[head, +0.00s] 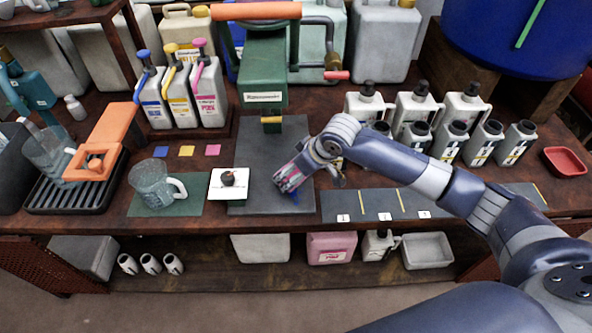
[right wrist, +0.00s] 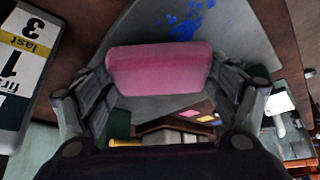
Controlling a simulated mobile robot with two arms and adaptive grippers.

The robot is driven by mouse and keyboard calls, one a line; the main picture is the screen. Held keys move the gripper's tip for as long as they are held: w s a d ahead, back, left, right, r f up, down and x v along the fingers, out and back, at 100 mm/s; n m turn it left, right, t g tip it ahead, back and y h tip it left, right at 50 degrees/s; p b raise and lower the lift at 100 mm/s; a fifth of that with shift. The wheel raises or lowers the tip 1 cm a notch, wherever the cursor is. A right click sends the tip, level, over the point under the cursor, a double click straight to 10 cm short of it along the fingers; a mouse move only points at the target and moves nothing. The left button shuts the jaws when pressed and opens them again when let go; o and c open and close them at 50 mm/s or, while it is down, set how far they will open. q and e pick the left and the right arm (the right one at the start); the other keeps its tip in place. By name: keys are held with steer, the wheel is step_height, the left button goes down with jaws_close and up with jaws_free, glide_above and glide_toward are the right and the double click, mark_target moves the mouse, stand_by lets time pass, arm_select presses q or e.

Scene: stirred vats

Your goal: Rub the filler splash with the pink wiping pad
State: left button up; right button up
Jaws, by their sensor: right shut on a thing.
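The pink wiping pad (right wrist: 158,70) is held between the two fingers of my right gripper (head: 290,178), which is shut on it. In the head view the pad is mostly hidden by the fingers. The filler splash (right wrist: 187,22) is a set of blue spots on a grey plate (head: 258,160). In the head view only a little blue shows just below my right gripper. Whether the pad touches the plate, I cannot tell. My left gripper is not in view.
A green filling machine (head: 265,75) stands behind the plate. A white square with a dark knob (head: 228,180) and a clear jug (head: 155,185) stand left of it. Several grey bottles (head: 455,140) stand to the right, behind a dark numbered strip (head: 360,205).

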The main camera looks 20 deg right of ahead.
steer(key=shift+f, duration=1)
stand_by(0.4)
